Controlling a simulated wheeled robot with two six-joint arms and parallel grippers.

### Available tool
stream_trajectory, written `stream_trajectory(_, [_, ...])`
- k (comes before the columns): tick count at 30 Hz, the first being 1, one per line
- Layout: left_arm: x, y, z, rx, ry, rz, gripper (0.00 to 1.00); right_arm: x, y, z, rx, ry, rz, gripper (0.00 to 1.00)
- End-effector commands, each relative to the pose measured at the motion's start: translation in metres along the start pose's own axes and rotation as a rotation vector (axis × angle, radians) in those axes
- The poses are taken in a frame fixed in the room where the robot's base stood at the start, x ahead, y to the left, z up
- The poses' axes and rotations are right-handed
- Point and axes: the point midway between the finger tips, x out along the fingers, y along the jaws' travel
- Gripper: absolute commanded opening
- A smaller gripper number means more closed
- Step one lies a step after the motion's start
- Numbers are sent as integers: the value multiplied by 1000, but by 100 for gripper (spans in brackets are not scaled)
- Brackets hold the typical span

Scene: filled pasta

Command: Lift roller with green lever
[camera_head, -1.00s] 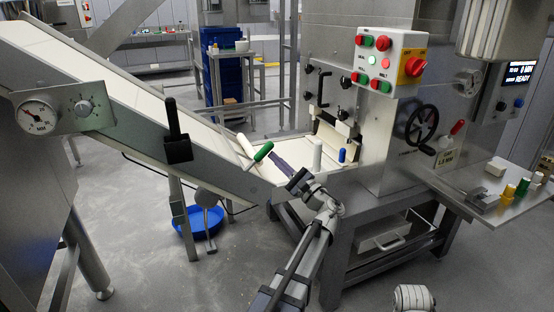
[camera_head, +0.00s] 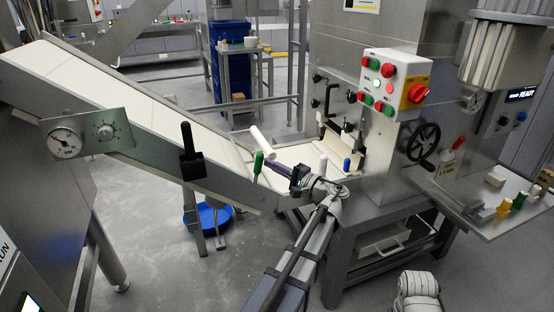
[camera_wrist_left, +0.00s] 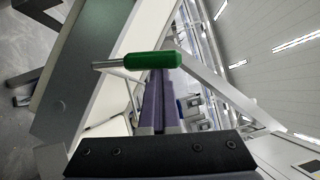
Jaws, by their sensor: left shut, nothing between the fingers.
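The green lever (camera_head: 258,163) stands nearly upright beside the lower end of the inclined conveyor. The white roller (camera_head: 262,139) is just above and behind it, tilted and raised over the pale belt. My left gripper (camera_head: 270,158) has its dark purple fingers shut and empty, with the tips right at the lever. In the left wrist view the green handle (camera_wrist_left: 153,59) on its metal rod lies across the tips of the shut fingers (camera_wrist_left: 160,78). Contact looks likely but the exact touching point is hidden. My right gripper is outside the views.
The conveyor (camera_head: 120,95) slopes down from the left, with a black handle (camera_head: 188,155) on its side. The machine with a button box (camera_head: 395,80) and handwheel (camera_head: 423,142) stands right.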

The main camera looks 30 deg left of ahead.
Motion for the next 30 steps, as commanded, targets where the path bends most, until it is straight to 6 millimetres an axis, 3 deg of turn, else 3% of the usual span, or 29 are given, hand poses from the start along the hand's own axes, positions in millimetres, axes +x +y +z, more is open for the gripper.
stream_trajectory(9, [6,-2,10,-4,-6,3,0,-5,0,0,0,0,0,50])
stream_trajectory(30, [7,-3,6,-3,-5,2,0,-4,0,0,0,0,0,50])
